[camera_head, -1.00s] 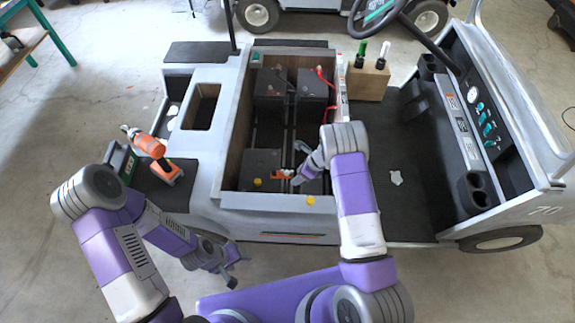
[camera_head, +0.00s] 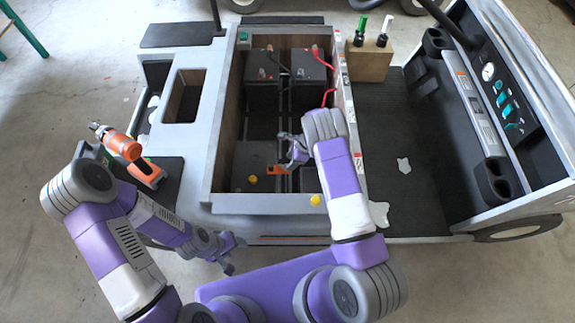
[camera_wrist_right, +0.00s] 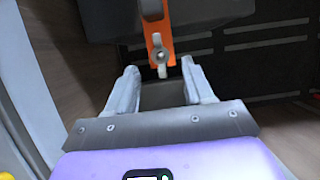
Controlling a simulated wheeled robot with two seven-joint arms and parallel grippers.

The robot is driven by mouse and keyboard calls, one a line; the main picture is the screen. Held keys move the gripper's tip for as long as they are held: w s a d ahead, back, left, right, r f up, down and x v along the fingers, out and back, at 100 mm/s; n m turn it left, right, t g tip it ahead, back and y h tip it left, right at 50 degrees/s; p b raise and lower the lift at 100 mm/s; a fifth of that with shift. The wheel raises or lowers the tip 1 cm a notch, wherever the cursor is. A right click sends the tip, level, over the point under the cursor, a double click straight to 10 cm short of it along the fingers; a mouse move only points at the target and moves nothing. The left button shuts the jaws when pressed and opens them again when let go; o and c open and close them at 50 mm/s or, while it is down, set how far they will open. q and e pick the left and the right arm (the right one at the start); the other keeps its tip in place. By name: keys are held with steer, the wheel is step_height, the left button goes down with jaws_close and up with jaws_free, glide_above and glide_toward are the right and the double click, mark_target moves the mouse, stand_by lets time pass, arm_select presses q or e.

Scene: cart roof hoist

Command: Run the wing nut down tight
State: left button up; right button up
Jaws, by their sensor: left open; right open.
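A small silvery wing nut (camera_wrist_right: 161,58) sits on an orange strap (camera_wrist_right: 158,38) in the right wrist view. The strap (camera_head: 278,170) lies by a dark battery (camera_head: 255,160) in the open bay; the nut is too small to make out in the head view. My right gripper (camera_wrist_right: 160,68) is open, one fingertip on each side of the nut in the picture, with gaps to both; I cannot tell their height relative to it. In the head view my right gripper (camera_head: 290,150) hangs in the bay. My left gripper (camera_head: 230,257) is open and empty outside the cart's near side.
Grey walls (camera_head: 214,165) edge the bay. More batteries (camera_head: 310,65) with red cables stand at its far end. An orange drill (camera_head: 125,148) is on the left ledge. Yellow caps (camera_head: 316,200) are near the bay's front. A wooden block (camera_head: 368,62) holds screwdrivers.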

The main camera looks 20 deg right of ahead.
steer(key=shift+b+x, duration=0.45)
steer(key=shift+x, duration=1.55)
jaws_close()
steer(key=shift+m, duration=0.4)
